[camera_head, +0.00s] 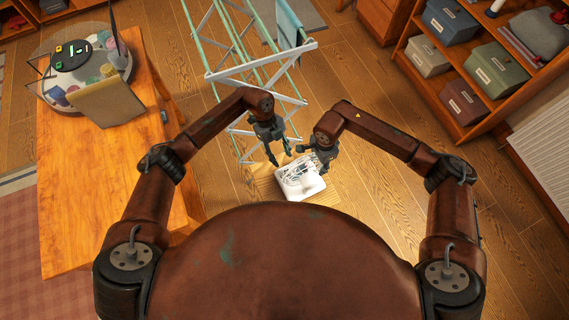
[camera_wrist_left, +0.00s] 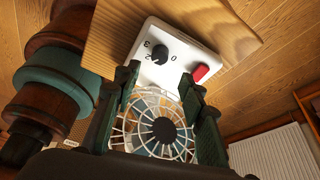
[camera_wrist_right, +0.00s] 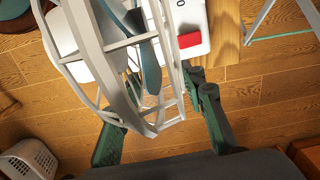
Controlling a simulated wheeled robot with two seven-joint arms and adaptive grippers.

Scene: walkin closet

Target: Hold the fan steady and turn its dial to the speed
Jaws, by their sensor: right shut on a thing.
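A white fan (camera_head: 300,178) sits on a small wooden stool (camera_head: 266,190) in front of me. Its wire cage shows in the left wrist view (camera_wrist_left: 150,125), below a white control panel (camera_wrist_left: 185,42) with a black dial (camera_wrist_left: 160,53), printed digits and a red switch (camera_wrist_left: 201,72). I cannot tell which digit the dial points at. My left gripper (camera_wrist_left: 158,76) is open, its fingers apart over the cage near the panel, nothing between them that I can see held. My right gripper (camera_wrist_right: 150,97) is shut on the fan's cage; the cage partly hides its left finger.
A drying rack (camera_head: 255,72) stands just behind the fan. A wooden table (camera_head: 70,200) with several items is at left. Shelves with storage boxes (camera_head: 492,75) are at right. A white laundry basket (camera_wrist_right: 28,160) shows in the right wrist view. Floor right of the stool is clear.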

